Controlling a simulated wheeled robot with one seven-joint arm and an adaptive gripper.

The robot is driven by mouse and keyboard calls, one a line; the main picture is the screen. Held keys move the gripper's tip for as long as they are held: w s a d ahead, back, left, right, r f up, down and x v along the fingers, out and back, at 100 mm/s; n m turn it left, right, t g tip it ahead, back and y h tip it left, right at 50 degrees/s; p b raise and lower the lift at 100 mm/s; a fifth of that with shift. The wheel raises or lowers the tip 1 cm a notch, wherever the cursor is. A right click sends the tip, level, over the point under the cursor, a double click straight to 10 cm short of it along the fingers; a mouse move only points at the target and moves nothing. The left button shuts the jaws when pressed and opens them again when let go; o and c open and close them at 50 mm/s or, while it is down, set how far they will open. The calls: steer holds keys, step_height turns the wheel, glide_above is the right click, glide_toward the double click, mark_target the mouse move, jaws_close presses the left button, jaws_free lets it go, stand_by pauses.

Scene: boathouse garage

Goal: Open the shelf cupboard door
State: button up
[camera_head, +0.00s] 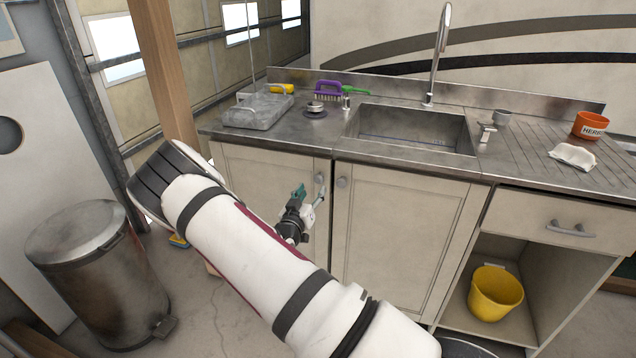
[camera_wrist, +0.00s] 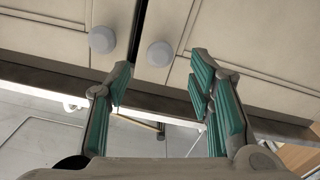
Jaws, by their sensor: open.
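The cupboard under the sink has two cream doors, a left door (camera_head: 262,172) and a right door (camera_head: 405,235), both shut. Round grey knobs sit near their meeting edges: the left door's knob (camera_head: 319,178) and the right door's knob (camera_head: 342,182). My gripper (camera_head: 310,194), with green finger pads, is open and empty in front of the left door, close to its knob. In the wrist view my gripper (camera_wrist: 160,66) has its fingers spread, with one knob (camera_wrist: 160,54) framed between them and another knob (camera_wrist: 103,40) beyond the left finger. Contact cannot be told.
The metal counter (camera_head: 385,158) overhangs the doors. An open shelf bay with a yellow bucket (camera_head: 495,293) is at right, below a drawer (camera_head: 545,222). A metal bin (camera_head: 100,275) stands at left. A wooden post (camera_head: 165,75) rises behind my arm. Some floor between bin and cupboard is clear.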

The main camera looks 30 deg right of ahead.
mark_target(318, 181)
steer(key=x, duration=0.7)
steer(key=shift+c, duration=0.5)
jaws_close()
